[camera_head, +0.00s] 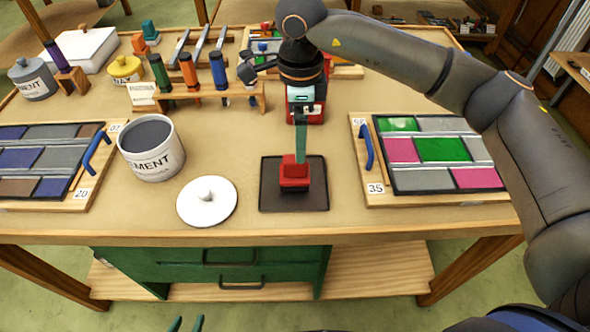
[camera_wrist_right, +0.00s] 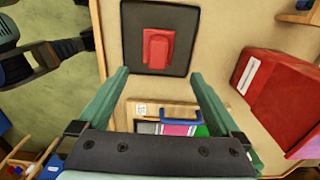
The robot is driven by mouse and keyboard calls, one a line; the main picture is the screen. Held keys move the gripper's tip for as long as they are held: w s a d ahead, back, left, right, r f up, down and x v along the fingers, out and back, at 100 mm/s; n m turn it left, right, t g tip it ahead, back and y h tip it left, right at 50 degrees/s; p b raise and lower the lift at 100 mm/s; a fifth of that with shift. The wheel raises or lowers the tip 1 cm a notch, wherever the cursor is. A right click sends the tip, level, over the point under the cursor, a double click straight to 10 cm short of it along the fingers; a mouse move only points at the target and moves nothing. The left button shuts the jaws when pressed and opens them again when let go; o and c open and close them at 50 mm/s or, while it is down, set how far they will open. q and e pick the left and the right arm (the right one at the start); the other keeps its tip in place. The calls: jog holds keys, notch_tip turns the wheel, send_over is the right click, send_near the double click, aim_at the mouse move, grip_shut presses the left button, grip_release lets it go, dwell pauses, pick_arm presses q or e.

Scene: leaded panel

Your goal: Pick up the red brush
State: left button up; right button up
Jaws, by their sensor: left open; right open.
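The red brush (camera_head: 295,172) lies on a dark square pad (camera_head: 318,200) near the table's front edge. The right wrist view also shows the red brush (camera_wrist_right: 158,48) on the dark pad (camera_wrist_right: 133,36), beyond the fingertips. My right gripper (camera_wrist_right: 158,76) is open and empty, with its green fingers spread apart. In the head view it hangs over the brush, pointing down, and one finger overlaps the brush; I cannot tell the exact gap. My left gripper (camera_head: 187,325) shows only its open green fingertips at the bottom edge, away from the brush.
A red box (camera_head: 314,117) stands behind the brush, partly hidden by my right arm. A white lid (camera_head: 207,201) and a cement tub (camera_head: 151,148) are left of the pad. Leaded panels in wooden frames flank them, one with blue handle (camera_head: 366,146). A rack (camera_head: 215,98) holds tools behind.

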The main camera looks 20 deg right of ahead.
aim_at(294, 171)
notch_tip(294, 171, down, 5)
jog(key=shift+a+f, duration=0.1)
jog(key=shift+f, duration=0.1)
jog(key=shift+a+f+p, duration=0.25)
jog(key=shift+f+p, duration=0.1)
jog(key=shift+f, duration=1.05)
jog(key=shift+a+f+p, duration=0.2)
jog(key=shift+f+p, duration=0.15)
jog(key=shift+f, duration=1)
